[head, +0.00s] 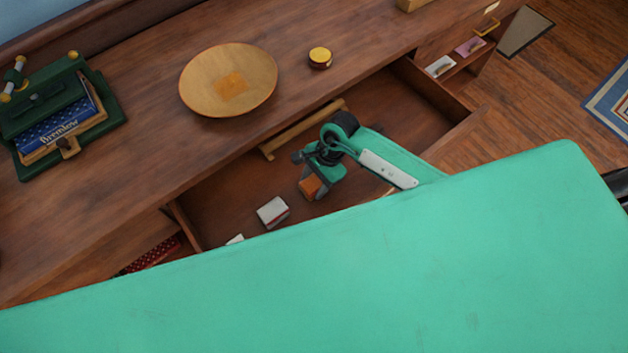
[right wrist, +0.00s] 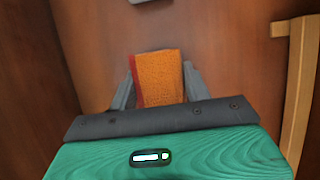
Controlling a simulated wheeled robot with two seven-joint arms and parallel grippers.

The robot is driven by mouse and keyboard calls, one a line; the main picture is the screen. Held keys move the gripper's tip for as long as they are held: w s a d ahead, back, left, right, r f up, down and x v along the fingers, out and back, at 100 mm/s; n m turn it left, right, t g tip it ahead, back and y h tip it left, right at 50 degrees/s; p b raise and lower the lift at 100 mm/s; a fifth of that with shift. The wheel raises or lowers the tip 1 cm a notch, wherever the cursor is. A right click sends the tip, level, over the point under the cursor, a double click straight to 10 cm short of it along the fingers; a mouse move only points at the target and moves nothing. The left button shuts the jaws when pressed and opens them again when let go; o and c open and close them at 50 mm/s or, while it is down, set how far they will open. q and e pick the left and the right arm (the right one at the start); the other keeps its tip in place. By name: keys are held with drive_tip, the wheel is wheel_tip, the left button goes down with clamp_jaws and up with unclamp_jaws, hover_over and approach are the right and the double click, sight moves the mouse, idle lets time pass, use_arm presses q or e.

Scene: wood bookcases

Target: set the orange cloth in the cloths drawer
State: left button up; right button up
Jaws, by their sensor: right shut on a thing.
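The orange cloth (head: 311,187) is a small folded piece held in my right gripper (head: 310,180). In the right wrist view the orange cloth (right wrist: 160,78) has a red left edge and sits between the two grey fingers of my right gripper (right wrist: 160,90). The gripper is shut on it, over the open drawer (head: 225,200), inside its outline. I cannot tell whether the cloth touches the drawer floor. A white folded item (head: 272,211) with a dark red edge lies in the drawer to the lower left of the cloth. My left gripper is not in view.
A wooden bar (head: 303,129) lies in the drawer near its back. On the top stand a wide yellow-brown dish (head: 228,79), a yellow-lidded jar (head: 320,57) and a green press with a blue book (head: 65,129). My green body hides the drawer's near part.

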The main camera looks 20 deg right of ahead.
sight(315, 182)
drive_tip(key=shift+f, duration=0.15)
drive_tip(key=o, duration=0.9)
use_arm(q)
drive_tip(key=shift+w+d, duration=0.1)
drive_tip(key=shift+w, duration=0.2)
use_arm(e)
drive_tip(key=shift+w+r, duration=0.1)
drive_tip(key=shift+r, duration=0.3)
drive_tip(key=v, duration=0.5)
use_arm(q)
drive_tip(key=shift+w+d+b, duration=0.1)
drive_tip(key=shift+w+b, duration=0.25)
drive_tip(key=shift+b, duration=0.1)
use_arm(e)
drive_tip(key=v, duration=0.6)
drive_tip(key=shift+d+r, duration=0.1)
drive_tip(key=shift+r, duration=0.2)
